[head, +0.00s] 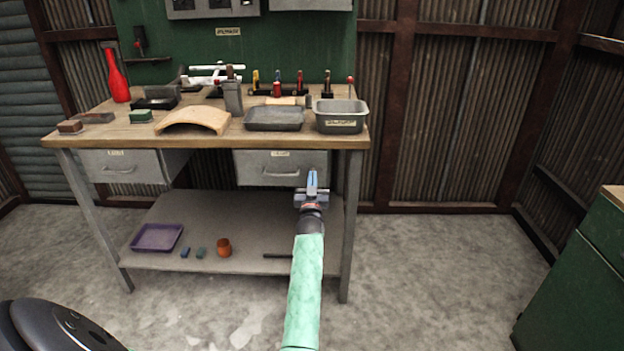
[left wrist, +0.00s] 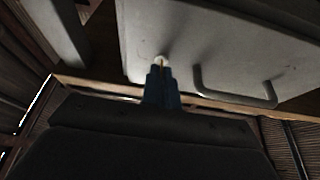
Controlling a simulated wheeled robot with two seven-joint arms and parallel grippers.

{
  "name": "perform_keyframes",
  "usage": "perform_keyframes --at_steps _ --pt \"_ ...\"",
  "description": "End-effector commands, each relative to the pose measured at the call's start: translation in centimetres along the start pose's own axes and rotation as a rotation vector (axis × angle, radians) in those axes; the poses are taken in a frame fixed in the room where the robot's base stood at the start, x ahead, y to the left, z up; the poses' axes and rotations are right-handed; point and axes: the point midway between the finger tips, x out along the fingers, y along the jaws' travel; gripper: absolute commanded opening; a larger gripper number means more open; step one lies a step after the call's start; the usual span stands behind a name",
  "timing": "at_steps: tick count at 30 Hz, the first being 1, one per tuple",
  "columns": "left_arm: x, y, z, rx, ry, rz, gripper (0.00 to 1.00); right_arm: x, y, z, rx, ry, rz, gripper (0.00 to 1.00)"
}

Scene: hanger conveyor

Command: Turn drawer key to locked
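The right-hand drawer (head: 255,170) is a light grey metal front with a bar handle, under the workbench top, and looks shut. My left gripper (head: 312,182) is at the right end of this drawer front. In the left wrist view the drawer front (left wrist: 215,35) and its handle (left wrist: 235,97) show close up. There the two blue fingers (left wrist: 162,82) are close together at a small pale round lock (left wrist: 159,60). A thin orange-tan strip, seemingly the key (left wrist: 162,66), shows between the fingertips. The key's angle is hard to read. My right gripper is not in view.
A second drawer (head: 125,167) is at the left of the bench (head: 215,137). Trays and tools stand on top. The lower shelf (head: 200,225) holds a purple tray (head: 157,238) and an orange pot (head: 224,247). A bench leg (head: 353,220) stands just right of my gripper.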

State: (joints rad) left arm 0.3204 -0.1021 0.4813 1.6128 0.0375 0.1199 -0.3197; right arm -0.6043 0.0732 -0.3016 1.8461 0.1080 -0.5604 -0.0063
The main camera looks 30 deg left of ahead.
Motion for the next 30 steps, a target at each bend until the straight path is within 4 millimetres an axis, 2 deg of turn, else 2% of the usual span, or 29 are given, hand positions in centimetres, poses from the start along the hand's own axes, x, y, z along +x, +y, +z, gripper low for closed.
perform_keyframes --at_steps 18,22,30 --pt "-0.04 0.05 0.10 -0.039 -0.002 -0.015 0.00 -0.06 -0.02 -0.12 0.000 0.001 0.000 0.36" --pt "-0.03 0.05 0.08 -0.038 -0.001 -0.015 0.24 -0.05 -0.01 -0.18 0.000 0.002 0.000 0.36" --pt "-0.01 0.04 0.02 -0.038 0.000 -0.015 0.24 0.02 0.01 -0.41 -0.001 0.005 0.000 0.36"
